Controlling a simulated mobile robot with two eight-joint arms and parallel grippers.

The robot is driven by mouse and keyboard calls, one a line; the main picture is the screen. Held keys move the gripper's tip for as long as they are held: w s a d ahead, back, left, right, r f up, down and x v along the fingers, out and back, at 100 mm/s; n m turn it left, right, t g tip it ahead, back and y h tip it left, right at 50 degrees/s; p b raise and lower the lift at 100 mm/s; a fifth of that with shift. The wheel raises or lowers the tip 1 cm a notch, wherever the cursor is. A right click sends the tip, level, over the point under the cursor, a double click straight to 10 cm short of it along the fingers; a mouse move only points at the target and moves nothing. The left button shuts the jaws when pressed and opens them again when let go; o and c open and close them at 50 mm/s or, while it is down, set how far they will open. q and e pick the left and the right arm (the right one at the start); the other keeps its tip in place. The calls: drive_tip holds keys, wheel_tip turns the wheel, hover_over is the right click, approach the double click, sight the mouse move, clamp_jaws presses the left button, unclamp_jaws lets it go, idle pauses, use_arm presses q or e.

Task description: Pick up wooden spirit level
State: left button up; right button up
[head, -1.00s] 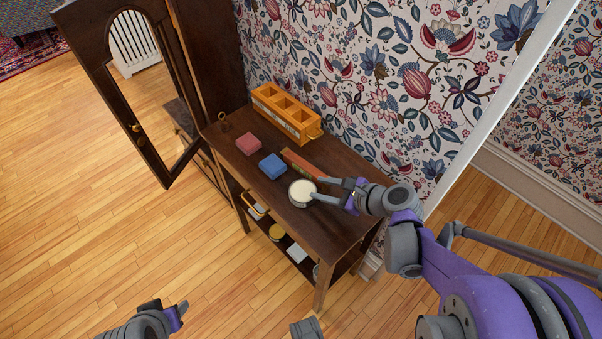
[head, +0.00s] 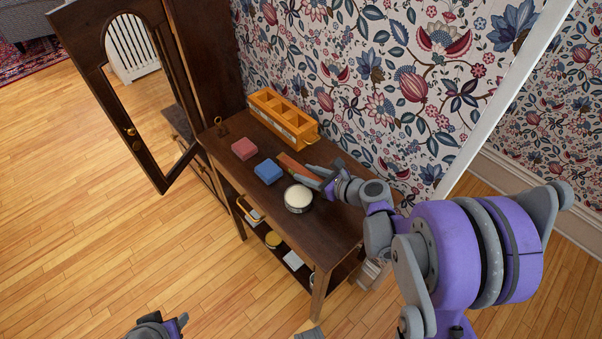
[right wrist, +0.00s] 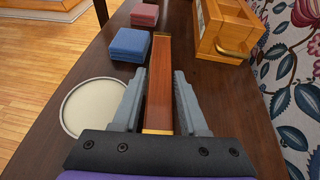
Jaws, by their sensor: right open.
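The wooden spirit level (right wrist: 160,84) is a reddish-brown bar with brass ends. It lies on the dark table in the right wrist view, running lengthwise between my right gripper's two fingers. In the head view its far part (head: 290,163) shows behind the tin, and the gripper covers the rest. My right gripper (head: 315,175) is open, with one finger on each side of the level; in the right wrist view (right wrist: 160,100) I see a gap beside it. I cannot tell how high the fingers are above the tabletop. My left gripper (head: 176,326) is at the bottom edge, only partly visible.
A round tin with a pale top (head: 298,198) stands close beside the right gripper. Blue (head: 268,171) and pink (head: 244,148) blocks and an orange compartment box (head: 283,118) are on the dark table (head: 225,150). A patterned wall is behind; a lower shelf holds several items.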

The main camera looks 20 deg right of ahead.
drive_tip(key=shift+w+a+f, duration=0.2)
drive_tip(key=shift+w+f, duration=0.05)
drive_tip(key=shift+w, duration=0.2)
clamp_jaws()
